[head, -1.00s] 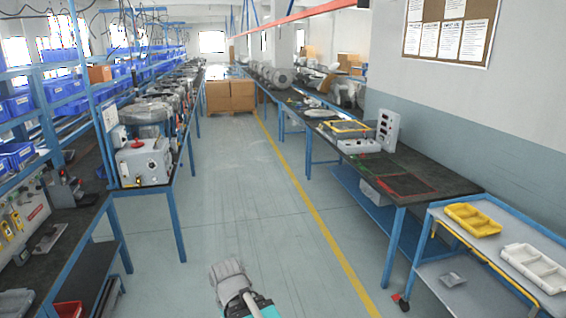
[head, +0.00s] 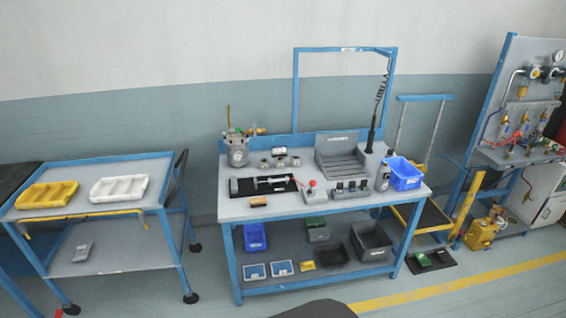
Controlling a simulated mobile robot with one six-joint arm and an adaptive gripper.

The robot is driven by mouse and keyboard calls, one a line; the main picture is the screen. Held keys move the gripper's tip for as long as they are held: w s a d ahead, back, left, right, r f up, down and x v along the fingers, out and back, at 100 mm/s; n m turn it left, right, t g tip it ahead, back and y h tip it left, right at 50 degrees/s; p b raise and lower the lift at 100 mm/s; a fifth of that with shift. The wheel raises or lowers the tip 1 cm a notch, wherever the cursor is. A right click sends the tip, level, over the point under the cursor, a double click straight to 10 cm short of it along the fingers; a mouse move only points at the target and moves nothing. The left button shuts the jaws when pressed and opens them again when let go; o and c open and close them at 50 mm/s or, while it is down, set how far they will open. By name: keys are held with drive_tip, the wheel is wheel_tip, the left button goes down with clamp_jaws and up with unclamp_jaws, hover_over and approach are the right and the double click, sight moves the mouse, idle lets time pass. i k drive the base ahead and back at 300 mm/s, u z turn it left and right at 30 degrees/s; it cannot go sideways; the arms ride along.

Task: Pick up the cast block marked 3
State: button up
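A blue-framed workbench (head: 240,208) with a grey top stands in the middle of the head view. A row of small dark-topped grey blocks (head: 351,188) stands near its right front. A few small round grey metal pieces (head: 280,162) stand toward the back left of the top. No number is readable on any of these, so I cannot tell which is the cast block marked 3. My gripper is not in the head view now.
A blue bin (head: 403,174) stands at the bench's right end, and a grey stepped stand (head: 340,153) at the back. A trolley (head: 110,212) with yellow (head: 47,194) and white (head: 119,188) trays stands left. A gauge panel (head: 520,115) stands right. Floor shows in front.

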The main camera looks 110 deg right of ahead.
sight(295, 160)
drive_tip(key=z, duration=0.7)
drive_tip(key=i, duration=0.1)
drive_tip(key=z, duration=2.6)
drive_tip(key=i, duration=1.15)
drive_tip(key=u, duration=0.05)
